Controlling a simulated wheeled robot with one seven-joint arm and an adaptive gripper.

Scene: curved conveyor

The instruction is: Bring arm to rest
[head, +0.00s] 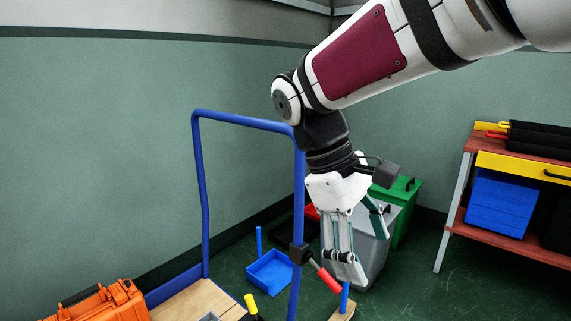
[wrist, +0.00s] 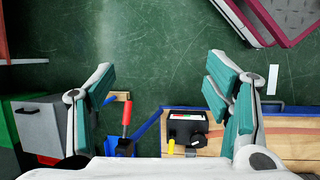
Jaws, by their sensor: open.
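My gripper (head: 350,262) hangs pointing down from my white and maroon arm, which comes in from the upper right in the head view.
The cart's wooden deck (head: 197,301) carries an orange case (head: 110,304). A red handle (head: 328,280) sticks out near the post. A blue dustpan (head: 268,272), grey bin (head: 372,250), green bin (head: 405,205) and workbench (head: 462,210) stand beyond. Floor at right is clear.

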